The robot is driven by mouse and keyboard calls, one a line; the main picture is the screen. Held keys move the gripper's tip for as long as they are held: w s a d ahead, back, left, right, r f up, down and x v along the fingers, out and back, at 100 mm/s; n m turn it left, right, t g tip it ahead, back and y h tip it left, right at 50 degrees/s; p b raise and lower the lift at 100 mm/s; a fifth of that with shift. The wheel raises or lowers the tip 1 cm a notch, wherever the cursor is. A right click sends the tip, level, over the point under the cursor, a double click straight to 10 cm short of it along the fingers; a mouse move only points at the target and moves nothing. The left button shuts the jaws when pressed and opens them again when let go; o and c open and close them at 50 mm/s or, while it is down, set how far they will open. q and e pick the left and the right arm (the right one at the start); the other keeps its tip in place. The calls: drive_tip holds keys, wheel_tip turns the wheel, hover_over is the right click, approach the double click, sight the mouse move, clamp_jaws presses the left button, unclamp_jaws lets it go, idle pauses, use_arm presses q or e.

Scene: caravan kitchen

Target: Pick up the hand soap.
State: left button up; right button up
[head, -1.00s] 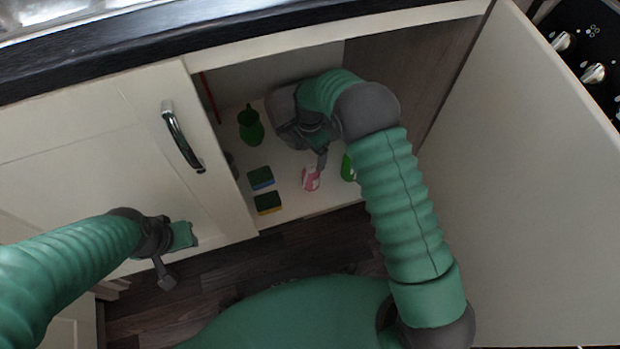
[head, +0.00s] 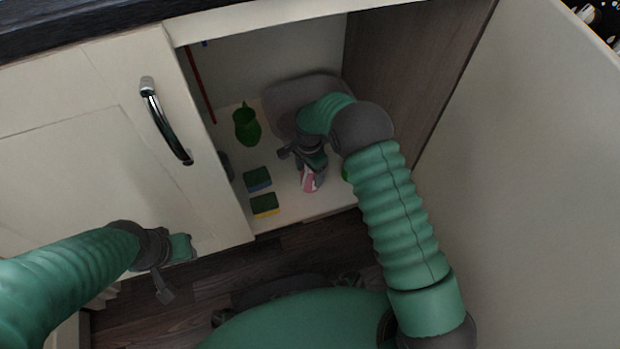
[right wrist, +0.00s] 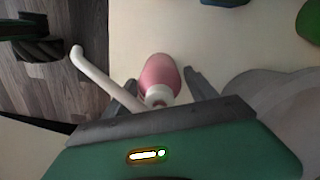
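The hand soap is a pink bottle (head: 309,182) with a white pump, standing on the floor of the open cupboard. In the right wrist view the pink bottle (right wrist: 160,74) lies between the fingers, its white spout pointing to the upper left. My right gripper (head: 303,168) is over the soap from above. It is open, with one finger on each side of the pump's neck and gaps visible in the right wrist view (right wrist: 163,85). My left gripper (head: 168,272) hangs before the closed cupboard door, away from the soap; its finger gap is unclear.
Two sponges (head: 258,180) (head: 265,205) lie left of the soap. A green bottle (head: 247,125) stands farther back. Another green thing (head: 345,173) is mostly hidden behind my right arm. A grey rounded object (head: 290,97) sits behind the gripper. The open door (head: 530,190) bounds the right side.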

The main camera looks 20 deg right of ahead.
clamp_jaws()
drive_tip(key=shift+r, duration=0.1)
